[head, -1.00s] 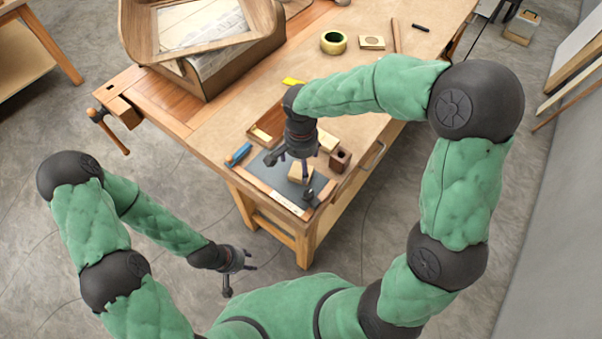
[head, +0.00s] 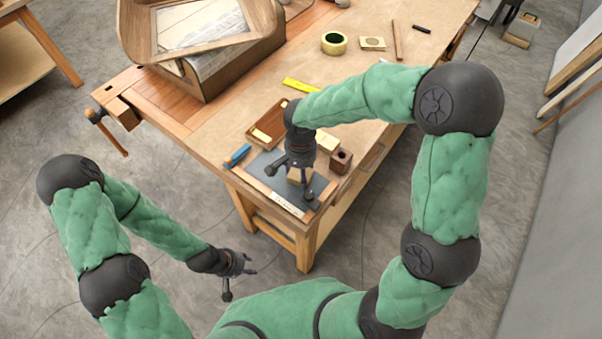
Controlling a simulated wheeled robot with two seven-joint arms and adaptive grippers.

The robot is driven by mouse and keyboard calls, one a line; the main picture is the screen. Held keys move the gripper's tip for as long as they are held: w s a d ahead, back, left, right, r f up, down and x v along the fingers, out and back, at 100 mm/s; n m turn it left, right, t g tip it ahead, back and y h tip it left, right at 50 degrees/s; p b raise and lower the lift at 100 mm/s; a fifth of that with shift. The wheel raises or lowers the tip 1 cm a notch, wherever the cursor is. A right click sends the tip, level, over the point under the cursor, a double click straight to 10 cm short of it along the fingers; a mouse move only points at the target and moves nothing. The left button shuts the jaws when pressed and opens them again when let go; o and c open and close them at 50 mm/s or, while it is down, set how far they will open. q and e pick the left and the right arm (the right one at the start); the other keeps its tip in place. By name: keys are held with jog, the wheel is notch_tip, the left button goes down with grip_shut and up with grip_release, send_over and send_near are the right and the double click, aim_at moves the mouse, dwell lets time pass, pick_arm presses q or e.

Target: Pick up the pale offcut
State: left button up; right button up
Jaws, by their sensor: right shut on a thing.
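The pale offcut (head: 297,174) is a small light wood block over the dark mat (head: 262,170) near the front corner of the workbench. My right gripper (head: 291,181) points down over the mat, with its fingers on either side of the offcut, shut on it. The gripper hides part of the block, and I cannot tell whether the block still touches the mat. My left gripper (head: 238,281) hangs open and empty over the floor, in front of the bench.
A wooden tray (head: 279,113) with a pale piece inside, another pale block (head: 327,142), a dark wood block with a hole (head: 341,160) and a blue item (head: 238,155) surround the mat. A yellow ruler (head: 300,86) and tape roll (head: 335,42) lie farther back.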

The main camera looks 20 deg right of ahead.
jog(key=shift+r, duration=0.45)
notch_tip(320, 180, up, 2)
jog(key=shift+r+p, duration=0.2)
jog(key=shift+p, duration=0.5)
jog(key=s+a+r+p, duration=0.3)
jog(key=s+a+r, duration=0.3)
jog(key=s+r, duration=0.3)
jog(key=s, duration=0.3)
jog(key=shift+s+a+r, duration=0.15)
jog(key=shift+a+r, duration=0.15)
jog(key=shift+a, duration=0.05)
